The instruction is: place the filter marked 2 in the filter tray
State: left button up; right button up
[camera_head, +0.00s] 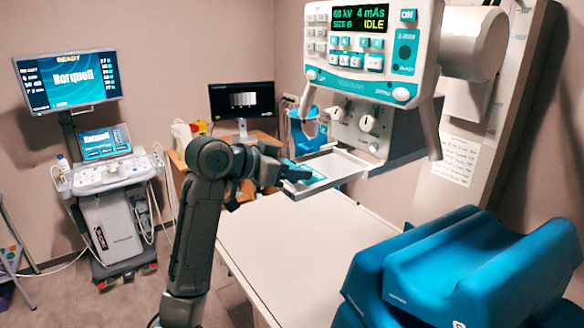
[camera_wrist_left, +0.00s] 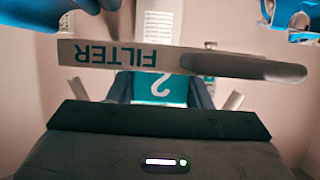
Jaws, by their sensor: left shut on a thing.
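The filter marked 2 is a flat teal plate (camera_wrist_left: 155,88) with a white 2, seen in the left wrist view. My left gripper (camera_head: 295,173) is shut on it. In the head view the gripper is at the near left end of the filter tray (camera_head: 338,167), a shallow pale tray sticking out under the control head. Some teal of the filter (camera_head: 308,174) shows there. In the wrist view a pale tray bar labelled FILTER (camera_wrist_left: 125,55) crosses in front of part of the filter. I cannot tell whether the filter touches the tray. My right gripper is out of view.
The control head (camera_head: 372,50) with keys and an IDLE display hangs above the tray. A white table (camera_head: 285,255) lies below, mostly clear. Blue cushions (camera_head: 450,265) are at right. An ultrasound cart (camera_head: 110,200) stands at left. A blue holder (camera_head: 305,130) is behind the tray.

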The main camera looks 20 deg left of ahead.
pick_arm(q)
jog(key=o, duration=0.9)
jog(key=shift+o, duration=0.7)
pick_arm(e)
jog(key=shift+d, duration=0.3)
pick_arm(q)
jog(key=shift+r, duration=0.1)
jog(key=shift+s+a+r+b, duration=0.1)
jog(key=shift+s+a+b, duration=0.3)
jog(key=shift+s+b, duration=0.1)
jog(key=b+v, duration=0.5)
jog(key=v, duration=0.6)
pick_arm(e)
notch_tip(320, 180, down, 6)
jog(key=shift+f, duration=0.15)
pick_arm(q)
jog(key=shift+w+d+r, duration=0.1)
jog(key=shift+w+r, duration=0.05)
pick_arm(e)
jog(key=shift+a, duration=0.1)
